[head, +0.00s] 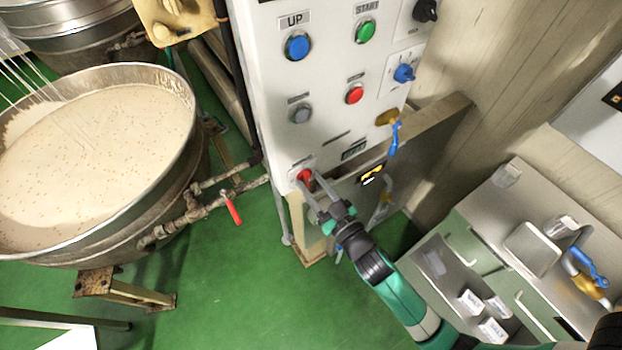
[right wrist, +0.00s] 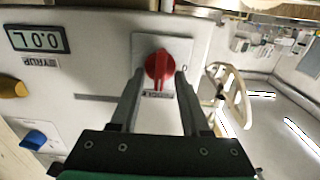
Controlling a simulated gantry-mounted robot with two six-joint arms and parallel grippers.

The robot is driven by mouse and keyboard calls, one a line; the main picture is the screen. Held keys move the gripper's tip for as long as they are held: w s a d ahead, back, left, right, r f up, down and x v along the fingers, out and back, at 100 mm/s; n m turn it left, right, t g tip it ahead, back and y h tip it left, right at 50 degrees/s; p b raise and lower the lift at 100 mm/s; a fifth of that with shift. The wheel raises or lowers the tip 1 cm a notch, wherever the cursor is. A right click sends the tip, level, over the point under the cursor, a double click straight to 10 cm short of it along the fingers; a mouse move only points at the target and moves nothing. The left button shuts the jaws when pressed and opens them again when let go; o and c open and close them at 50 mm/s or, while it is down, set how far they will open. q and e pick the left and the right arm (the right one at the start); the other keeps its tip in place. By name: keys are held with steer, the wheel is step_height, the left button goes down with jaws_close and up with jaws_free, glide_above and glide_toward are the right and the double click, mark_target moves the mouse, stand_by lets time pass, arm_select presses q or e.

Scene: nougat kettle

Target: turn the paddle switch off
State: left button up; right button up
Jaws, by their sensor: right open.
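A red rotary switch (head: 305,176) sits on a white plate at the lower left corner of the white control panel (head: 318,75). Its label is partly hidden, so I cannot confirm that it reads paddle. In the right wrist view the red switch (right wrist: 158,66) has its ridge about upright in the picture. My right gripper (head: 312,183) is at the switch, with its fingers open. In the right wrist view the gripper's fingers (right wrist: 160,84) stand on either side of the red knob; I cannot tell whether they touch it. My left gripper is not in view.
A kettle (head: 168,82) of pale speckled mix stands left of the panel, with a red-handled valve (head: 232,207) below. The panel carries a blue button (head: 298,46), green button (head: 365,30), red button (head: 355,95) and blue rotary switch (head: 404,73). A cabinet (head: 510,225) stands right.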

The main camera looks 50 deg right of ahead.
steer(key=shift+w+d, duration=0.15)
steer(key=shift+w, duration=0.25)
jaws_close()
